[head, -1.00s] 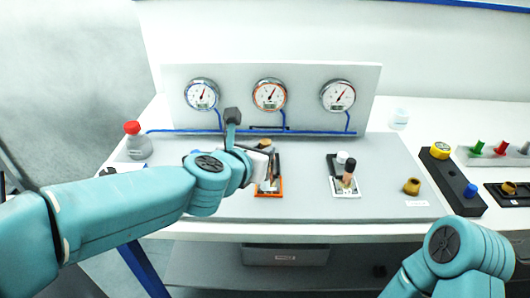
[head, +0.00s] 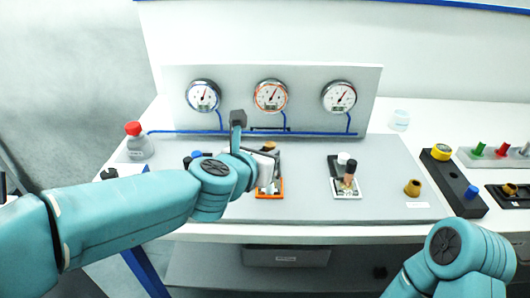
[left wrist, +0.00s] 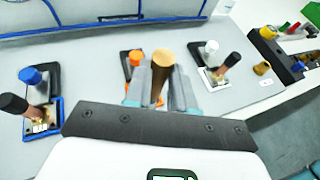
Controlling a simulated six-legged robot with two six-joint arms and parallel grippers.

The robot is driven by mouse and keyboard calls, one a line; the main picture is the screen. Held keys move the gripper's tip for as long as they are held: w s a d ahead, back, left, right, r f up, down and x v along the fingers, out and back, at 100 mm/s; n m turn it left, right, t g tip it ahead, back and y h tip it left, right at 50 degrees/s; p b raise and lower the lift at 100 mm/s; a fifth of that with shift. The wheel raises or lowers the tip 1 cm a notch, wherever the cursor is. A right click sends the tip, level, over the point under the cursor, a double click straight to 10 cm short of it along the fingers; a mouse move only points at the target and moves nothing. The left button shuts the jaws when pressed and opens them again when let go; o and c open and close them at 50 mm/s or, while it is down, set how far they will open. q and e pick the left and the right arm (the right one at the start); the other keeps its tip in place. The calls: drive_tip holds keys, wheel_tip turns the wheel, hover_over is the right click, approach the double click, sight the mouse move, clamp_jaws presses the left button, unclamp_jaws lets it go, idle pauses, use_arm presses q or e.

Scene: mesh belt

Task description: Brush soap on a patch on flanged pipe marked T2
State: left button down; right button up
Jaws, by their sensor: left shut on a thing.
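My left gripper (head: 264,160) is over the middle station of the grey bench board. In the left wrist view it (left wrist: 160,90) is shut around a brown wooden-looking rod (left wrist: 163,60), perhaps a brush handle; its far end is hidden. The middle station has an orange-edged plate (head: 269,194), partly covered by my gripper, and an orange cap (left wrist: 135,57). The right station has a white plate (head: 347,193) with a dark-topped post (left wrist: 229,65) and a white cap (left wrist: 211,46). The left station has a blue-edged plate (left wrist: 40,128) and blue cap (left wrist: 31,75). No T2 mark is readable. My right gripper is out of view.
A red-capped bottle (head: 138,148) stands at the left, a translucent cup (head: 400,119) behind right. Three gauges (head: 271,96) with blue piping back the board. A brass fitting (head: 412,188) and black block (head: 452,185) are to the right. The front right of the board is mostly clear.

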use_arm(q)
drive_tip(key=shift+s+r+p, duration=0.9)
drive_tip(key=shift+s+r, duration=0.05)
drive_tip(key=shift+r, duration=0.3)
drive_tip(key=s+r+p, duration=0.1)
drive_tip(key=r, duration=0.1)
drive_tip(key=s+r+p, duration=0.1)
drive_tip(key=r+p, duration=0.1)
drive_tip(key=shift+s+r+p, duration=0.1)
drive_tip(key=shift+s+p, duration=0.1)
drive_tip(key=shift+p, duration=0.1)
